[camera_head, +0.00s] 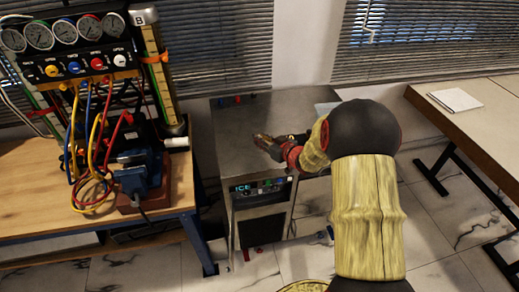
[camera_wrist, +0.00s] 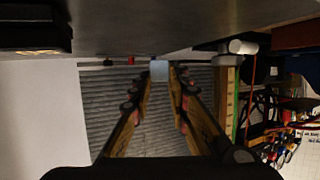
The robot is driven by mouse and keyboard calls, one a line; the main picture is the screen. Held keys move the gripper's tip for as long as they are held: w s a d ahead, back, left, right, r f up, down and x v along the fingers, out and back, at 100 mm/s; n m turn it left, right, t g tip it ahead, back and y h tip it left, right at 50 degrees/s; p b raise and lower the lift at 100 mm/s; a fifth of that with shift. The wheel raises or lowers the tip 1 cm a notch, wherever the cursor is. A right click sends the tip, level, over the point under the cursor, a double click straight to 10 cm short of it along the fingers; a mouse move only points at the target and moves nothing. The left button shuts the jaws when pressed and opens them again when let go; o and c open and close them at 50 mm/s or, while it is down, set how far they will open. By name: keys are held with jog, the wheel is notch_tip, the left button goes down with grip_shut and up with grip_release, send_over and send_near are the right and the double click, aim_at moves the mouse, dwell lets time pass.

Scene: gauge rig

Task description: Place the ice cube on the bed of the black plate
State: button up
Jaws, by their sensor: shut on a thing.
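My gripper (camera_head: 264,141) reaches over the metal top of the ice machine from the right. In the wrist view its fingers (camera_wrist: 159,78) are shut on a small pale, translucent ice cube (camera_wrist: 159,71) held at the tips. In the head view the cube is too small to tell. A black object with a thin orange line (camera_wrist: 35,30) sits at the upper left of the wrist view, apart from the cube. I cannot tell whether it is the black plate. No black plate shows clearly in the head view, where my arm hides part of the machine top.
The ice machine (camera_head: 245,108) has a lit front display. A wooden bench (camera_head: 30,190) with gauges (camera_head: 65,32), hoses and a blue vise (camera_head: 135,180) stands at left. A pale table (camera_head: 490,105) with a white pad (camera_head: 454,100) is at right. Blinds are behind.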

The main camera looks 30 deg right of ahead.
aim_at(259, 151)
jog(key=shift+w+f, duration=0.65)
jog(key=shift+f, duration=0.1)
jog(key=shift+w+f+b, duration=0.15)
jog(key=shift+f+b, duration=0.35)
jog(key=shift+f, duration=0.3)
jog(key=shift+w+f+b, duration=0.1)
jog(key=shift+f+b, duration=0.4)
jog(key=shift+f, duration=0.25)
jog(key=shift+f, duration=0.1)
jog(key=shift+f, duration=0.1)
jog(key=o, duration=0.8)
jog(key=shift+b, duration=0.3)
